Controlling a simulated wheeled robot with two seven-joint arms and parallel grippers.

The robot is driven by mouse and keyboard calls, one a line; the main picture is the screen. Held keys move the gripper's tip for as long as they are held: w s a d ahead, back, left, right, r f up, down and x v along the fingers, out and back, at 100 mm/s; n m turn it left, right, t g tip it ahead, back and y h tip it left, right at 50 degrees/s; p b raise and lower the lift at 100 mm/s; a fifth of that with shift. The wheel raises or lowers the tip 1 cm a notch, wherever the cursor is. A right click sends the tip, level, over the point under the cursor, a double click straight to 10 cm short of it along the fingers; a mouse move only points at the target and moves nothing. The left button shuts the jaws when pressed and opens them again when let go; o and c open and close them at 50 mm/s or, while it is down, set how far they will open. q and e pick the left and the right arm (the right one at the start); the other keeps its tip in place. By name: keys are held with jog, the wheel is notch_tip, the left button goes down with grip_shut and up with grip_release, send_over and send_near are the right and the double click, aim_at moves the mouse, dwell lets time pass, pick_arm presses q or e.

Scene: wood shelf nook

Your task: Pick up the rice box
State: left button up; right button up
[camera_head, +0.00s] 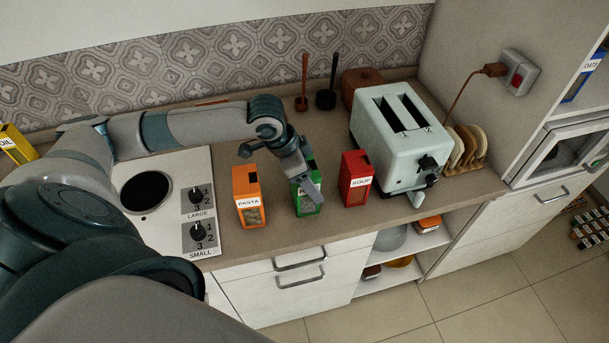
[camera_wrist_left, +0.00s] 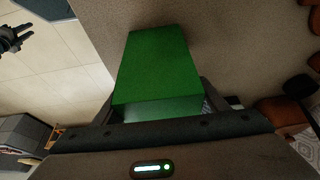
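The rice box, a green carton (camera_head: 309,196), stands upright on the counter between the orange pasta box (camera_head: 247,198) and the red soup box (camera_head: 356,178). My left gripper (camera_head: 309,178) reaches down over it, one finger crossing its front and hiding its label. In the left wrist view the green box (camera_wrist_left: 157,65) lies between the two fingers, close to both; whether they press on it cannot be told. My right gripper is not in the head view; a small dark hand-like shape (camera_wrist_left: 12,38) at the wrist view's upper left may be it.
A pale toaster (camera_head: 398,135) stands right of the soup box, with a toast rack (camera_head: 466,148) beyond. A cooktop (camera_head: 150,190) with two knobs lies to the left. Two utensils (camera_head: 304,84) stand at the back. The counter's front edge is close to the boxes.

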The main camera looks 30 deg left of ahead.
aim_at(311, 165)
pick_arm(q)
jog(key=c, duration=0.5)
jog(key=shift+r, duration=0.2)
notch_tip(311, 165, up, 9)
jog(key=b, duration=0.2)
jog(key=shift+w+f+b, duration=0.1)
jog(key=shift+f+b, duration=0.05)
jog(key=shift+b, duration=0.2)
jog(key=shift+r, duration=0.5)
